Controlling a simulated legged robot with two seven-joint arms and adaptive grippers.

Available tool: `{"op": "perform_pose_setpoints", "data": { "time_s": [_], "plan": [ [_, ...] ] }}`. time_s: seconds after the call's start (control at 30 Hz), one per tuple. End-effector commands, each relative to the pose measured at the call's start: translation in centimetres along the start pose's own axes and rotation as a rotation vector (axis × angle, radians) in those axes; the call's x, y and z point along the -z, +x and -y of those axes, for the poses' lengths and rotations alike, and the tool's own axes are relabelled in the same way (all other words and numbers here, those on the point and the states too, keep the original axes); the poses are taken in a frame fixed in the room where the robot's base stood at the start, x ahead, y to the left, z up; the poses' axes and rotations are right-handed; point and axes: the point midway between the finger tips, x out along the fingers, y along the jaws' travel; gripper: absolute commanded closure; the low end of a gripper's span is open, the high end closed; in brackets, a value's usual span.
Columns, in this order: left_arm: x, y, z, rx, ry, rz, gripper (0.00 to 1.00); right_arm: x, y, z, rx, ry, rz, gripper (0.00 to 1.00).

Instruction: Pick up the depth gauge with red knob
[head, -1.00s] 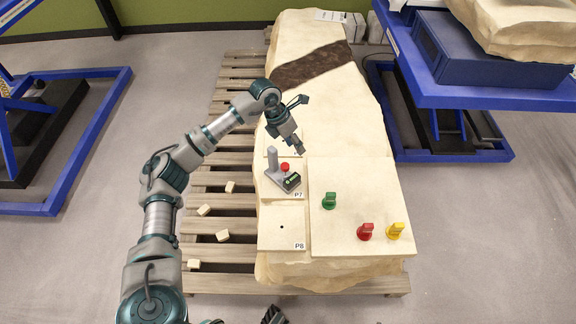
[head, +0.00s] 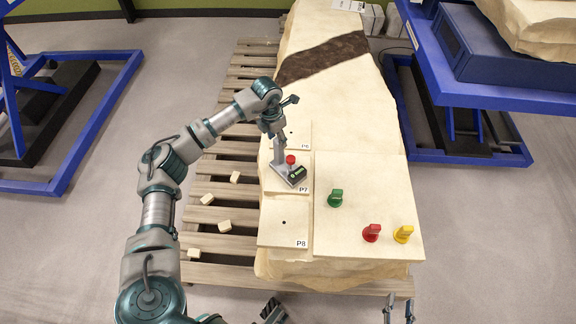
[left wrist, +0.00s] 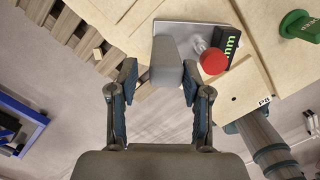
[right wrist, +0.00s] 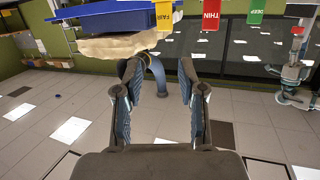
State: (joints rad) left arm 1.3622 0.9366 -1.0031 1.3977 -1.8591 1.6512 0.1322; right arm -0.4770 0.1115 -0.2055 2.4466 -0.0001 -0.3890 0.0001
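The depth gauge (head: 291,176) has a grey base, an upright grey post, a red knob (head: 291,159) and a black display with green marks. It stands on the pad marked P7. In the left wrist view the gauge's post (left wrist: 166,62) is between the fingers of my left gripper (left wrist: 160,82). The fingers are apart, with a gap on the post's left and the right finger close to it. In the head view my left gripper (head: 275,133) is at the post's top. My right gripper (head: 399,308) is open and empty at the bottom edge; it also shows in the right wrist view (right wrist: 159,82).
Green (head: 335,198), red (head: 372,232) and yellow (head: 403,233) knob-shaped pieces stand on the slab right of the gauge. Pad P8 (head: 270,237) is bare except for a small hole. Small blocks (head: 224,226) lie on the wooden pallet. A blue lift (head: 480,98) stands right.

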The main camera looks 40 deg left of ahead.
Motion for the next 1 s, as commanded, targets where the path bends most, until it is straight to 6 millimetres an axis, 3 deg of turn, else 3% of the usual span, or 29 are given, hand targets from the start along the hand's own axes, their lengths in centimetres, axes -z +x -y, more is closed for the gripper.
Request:
{"op": "perform_pose_setpoints", "data": {
  "time_s": [0.3,0.6,0.8,1.0],
  "plan": [
    [0.2,4.7,0.4,0.001,0.002,-0.005,0.52,3.2,0.2,0.5,0.014,0.012,-0.246,0.6],
    [0.2,4.9,0.3,0.0,0.001,0.0,0.52,4.0,0.1,0.7,0.016,0.013,-0.283,0.6],
    [0.1,4.9,0.3,0.0,0.001,-0.001,1.0,3.9,0.3,0.6,0.015,0.013,-0.279,0.6],
    [0.0,4.8,0.3,0.001,0.0,0.003,1.0,3.9,0.4,0.6,0.015,0.012,-0.279,0.6]
  ]
}}
